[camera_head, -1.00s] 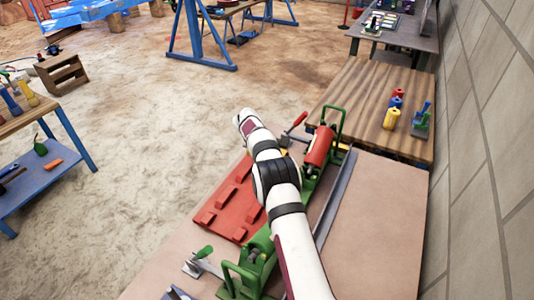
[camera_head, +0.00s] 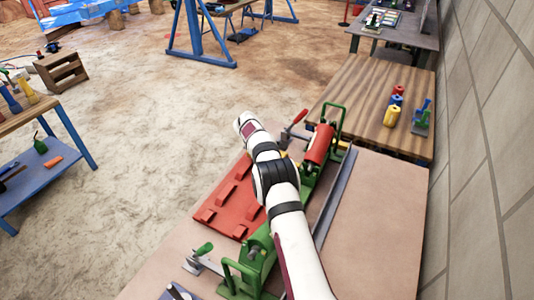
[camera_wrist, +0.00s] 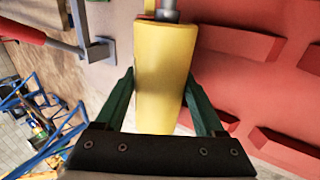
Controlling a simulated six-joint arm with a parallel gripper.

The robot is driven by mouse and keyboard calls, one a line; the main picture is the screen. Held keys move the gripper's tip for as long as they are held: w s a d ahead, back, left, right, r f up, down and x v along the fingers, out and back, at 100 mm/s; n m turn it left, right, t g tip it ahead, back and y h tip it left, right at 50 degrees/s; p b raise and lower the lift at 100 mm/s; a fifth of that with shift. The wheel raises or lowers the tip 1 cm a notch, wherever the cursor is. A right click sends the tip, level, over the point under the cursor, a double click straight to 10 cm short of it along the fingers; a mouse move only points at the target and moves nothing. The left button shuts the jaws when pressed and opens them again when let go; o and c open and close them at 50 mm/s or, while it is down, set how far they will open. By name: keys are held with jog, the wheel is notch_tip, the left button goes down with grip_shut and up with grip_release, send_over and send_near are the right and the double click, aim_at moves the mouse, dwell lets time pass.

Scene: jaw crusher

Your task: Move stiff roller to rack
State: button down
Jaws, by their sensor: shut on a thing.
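In the wrist view my gripper (camera_wrist: 160,105) has its two dark green fingers shut on a yellow piece (camera_wrist: 162,75), with a grey shaft (camera_wrist: 168,10) at its far end. Only a small yellow patch beside my arm (camera_head: 284,154) shows in the head view, where my gripper is hidden. The frames do not show clearly whether this piece is the stiff roller. A red board with raised blocks (camera_head: 228,200), which looks like the rack, lies left of my arm. It also shows on the right of the wrist view (camera_wrist: 225,75). A red roller (camera_head: 319,144) sits in a green frame (camera_head: 337,112).
A red-handled clamp (camera_head: 297,118) stands near my wrist, and a green-handled clamp (camera_head: 204,249) is at the near left. A grey rail (camera_head: 335,195) runs right of the green frame. The bench top (camera_head: 375,220) is bare at right, beside the wall (camera_head: 480,170).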

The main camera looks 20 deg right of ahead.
jog(key=shift+f, duration=0.4)
grip_release()
jog(key=shift+s+a+f, duration=0.1)
jog(key=shift+f, duration=0.05)
jog(key=v, duration=1.6)
jog(key=shift+w+d+r, duration=0.2)
jog(key=shift+r, duration=0.05)
